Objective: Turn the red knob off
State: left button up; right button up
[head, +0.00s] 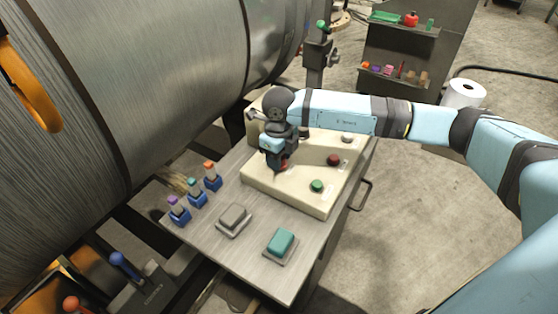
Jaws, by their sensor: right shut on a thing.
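The red knob (283,168) sits on the sloped top of a cream control box (310,200). Only a small part of its red shows below my right gripper, and the rest is hidden. My right gripper (281,165) points down onto the box and is shut on the red knob. The knob's turned position cannot be made out. My left gripper is not in view.
The box also carries a dark red button (334,160), a green button (317,186) and a pale button (347,138). On the metal bench (262,222) are coloured switches (196,193), a grey button (233,218) and a teal button (281,243). A large metal cylinder (170,70) stands behind left.

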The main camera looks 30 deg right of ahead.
jog(key=shift+f+n+b, duration=0.15)
jog(key=shift+n+b, duration=0.45)
jog(key=shift+n, duration=0.4)
jog(key=shift+n+b, duration=0.65)
jog(key=shift+n, duration=0.25)
jog(key=n+b, duration=0.2)
jog(key=shift+n, duration=0.4)
jog(key=n+b, duration=0.3)
jog(key=n, duration=0.1)
jog(key=shift+n+b, duration=0.55)
jog(key=shift+n, duration=0.95)
pick_arm(q)
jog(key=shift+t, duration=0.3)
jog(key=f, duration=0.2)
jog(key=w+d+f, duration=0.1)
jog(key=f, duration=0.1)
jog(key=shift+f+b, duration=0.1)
jog(key=shift+b, duration=0.2)
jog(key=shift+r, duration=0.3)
pick_arm(e)
jog(key=shift+r+n, duration=0.2)
jog(key=shift+n, duration=0.1)
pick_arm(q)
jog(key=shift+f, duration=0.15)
